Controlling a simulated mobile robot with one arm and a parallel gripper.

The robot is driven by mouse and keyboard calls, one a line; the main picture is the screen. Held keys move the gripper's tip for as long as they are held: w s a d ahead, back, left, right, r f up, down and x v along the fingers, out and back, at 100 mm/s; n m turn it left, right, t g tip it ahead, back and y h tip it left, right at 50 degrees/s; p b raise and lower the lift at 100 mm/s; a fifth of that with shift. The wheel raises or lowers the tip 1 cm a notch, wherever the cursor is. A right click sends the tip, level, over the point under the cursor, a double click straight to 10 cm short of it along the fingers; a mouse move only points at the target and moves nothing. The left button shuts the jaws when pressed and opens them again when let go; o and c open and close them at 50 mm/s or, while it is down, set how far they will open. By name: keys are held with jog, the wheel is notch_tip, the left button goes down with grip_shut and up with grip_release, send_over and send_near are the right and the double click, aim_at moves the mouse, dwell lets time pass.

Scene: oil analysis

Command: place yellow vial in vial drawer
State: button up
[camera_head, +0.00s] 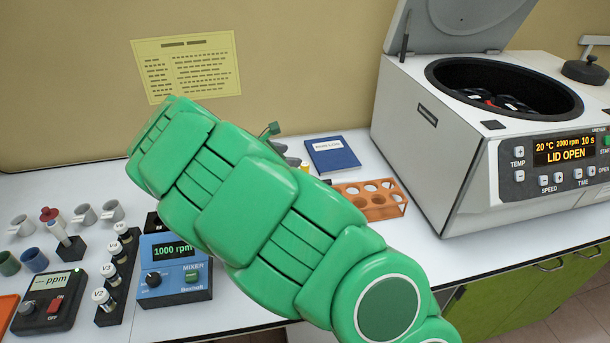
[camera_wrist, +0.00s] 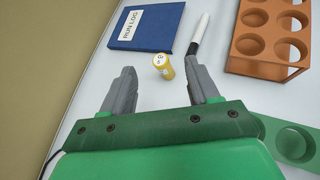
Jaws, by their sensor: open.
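The yellow vial (camera_wrist: 163,67), with a pale marked top, is on the white bench in the wrist view. It lies just ahead of and between the fingertips of my gripper (camera_wrist: 160,72). The fingers are open and spread apart, with nothing held between them. I cannot make out an open vial drawer in either view.
A blue run log book (camera_head: 332,154) and an orange rack (camera_head: 372,203) lie beyond the arm. A black-and-white pen (camera_wrist: 199,37) lies close to the right finger. The open centrifuge (camera_head: 455,130) stands at right; the mixer (camera_head: 174,268) and a vial row (camera_head: 118,270) are at left.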

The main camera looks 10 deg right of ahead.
jog(key=d+f+m+g+y, duration=0.1)
jog(key=d+m+g+y, duration=0.1)
jog(key=m, duration=0.3)
jog(key=r+m+y, duration=0.2)
jog(key=m+y, duration=0.7)
jog(key=m, duration=0.6)
send_over(304, 170)
jog(key=s, duration=0.1)
jog(key=f, duration=0.5)
jog(key=shift+s+d+f, duration=0.15)
jog(key=shift+s+d, duration=0.05)
jog(key=shift+d, duration=0.2)
jog(key=shift+w+x, duration=0.1)
jog(key=shift+x, duration=1.85)
jog(key=shift+w+x, duration=0.15)
jog(key=shift+x, duration=1.8)
grip_shut()
